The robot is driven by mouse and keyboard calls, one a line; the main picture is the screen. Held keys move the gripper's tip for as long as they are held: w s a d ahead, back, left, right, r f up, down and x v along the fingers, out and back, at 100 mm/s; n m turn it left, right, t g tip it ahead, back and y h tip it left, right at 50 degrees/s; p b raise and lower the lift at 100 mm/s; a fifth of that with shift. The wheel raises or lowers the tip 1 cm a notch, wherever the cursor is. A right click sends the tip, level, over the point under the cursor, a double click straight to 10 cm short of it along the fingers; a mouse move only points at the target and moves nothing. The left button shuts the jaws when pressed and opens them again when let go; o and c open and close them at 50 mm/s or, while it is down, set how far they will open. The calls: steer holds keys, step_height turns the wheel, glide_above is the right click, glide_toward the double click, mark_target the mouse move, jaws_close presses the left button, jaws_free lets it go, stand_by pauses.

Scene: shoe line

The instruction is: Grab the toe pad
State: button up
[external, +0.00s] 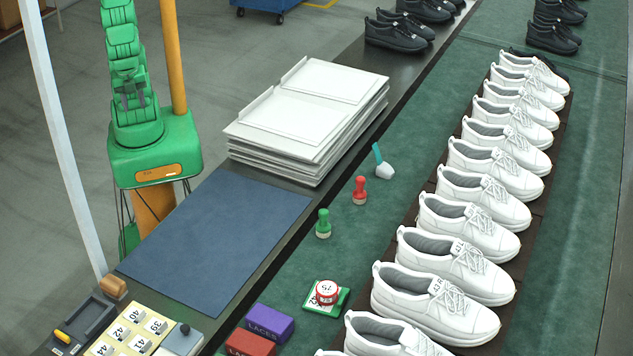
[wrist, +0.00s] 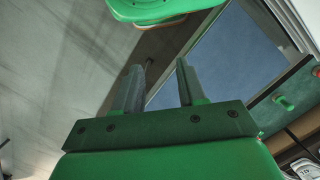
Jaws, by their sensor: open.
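A white-headed tool with a teal handle (external: 382,163) lies tilted on the green belt. It looks most like the toe pad, but no label shows, so I cannot be sure. A red stamp-like knob (external: 360,191) and a green one (external: 323,224) stand left of and nearer than it. My gripper (wrist: 160,66) is open, with nothing between its two fingers in the wrist view. In the external view my green arm is folded up at the left, beyond the dark bench and well away from the tool.
White shoes (external: 470,228) stand in a long row right of the small tools. A stack of white boards (external: 290,115) and a blue mat (external: 215,245) lie on the bench between my arm and the belt. Lace boxes (external: 270,323) and a red-white roll (external: 327,291) stand nearer.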

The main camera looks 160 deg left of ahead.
steer(key=w+a+f+g+y, duration=0.1)
steer(key=w+a+g+y, duration=0.2)
steer(key=a, duration=1)
steer(key=w+a+f+y, duration=0.2)
steer(key=w+a, duration=0.3)
steer(key=a, duration=0.8)
steer(key=w+a+f+g+y, duration=0.1)
steer(key=w+a+g+y, duration=0.3)
steer(key=a, duration=0.9)
steer(key=w+a+f+m+t+y, duration=0.1)
steer(key=a+f+m, duration=0.1)
steer(key=a+f, duration=0.35)
steer(key=w+a+f+m, duration=0.1)
steer(key=a+f, duration=0.1)
steer(key=a, duration=0.7)
steer(key=m+t+y, duration=0.1)
steer(key=m+y, duration=0.1)
steer(key=m, duration=0.3)
glide_toward(381, 158)
steer(key=shift+d+r, duration=0.8)
steer(key=shift+d, duration=0.1)
steer(key=shift+a+f, duration=0.3)
steer(key=shift+f, duration=0.15)
steer(key=x, duration=0.6)
steer(key=shift+s+a+f, duration=0.15)
steer(key=shift+a+f, duration=0.05)
steer(key=shift+x, duration=2.6)
steer(key=shift+f, duration=0.2)
steer(key=shift+c, duration=0.2)
